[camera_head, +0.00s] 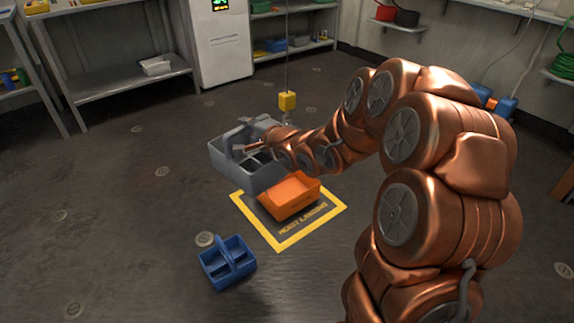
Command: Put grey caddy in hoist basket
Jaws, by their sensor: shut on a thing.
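The grey caddy (226,166) is an open, divided carrier with a handle, left of centre in the head view. My gripper (246,148) is shut on it at its handle, at the end of my copper arm. The caddy appears held up in the air, beside and partly in front of the orange hoist basket (292,203). The basket stands inside the yellow marked hoist landing square. Its far left part is hidden behind the caddy. The fingertips are small and partly hidden.
A yellow hoist block (287,102) hangs on a cable behind the caddy. A blue caddy (228,264) stands on the floor at the front left. Shelves (125,75) and a white cabinet (222,42) line the back. The floor at left is mostly clear.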

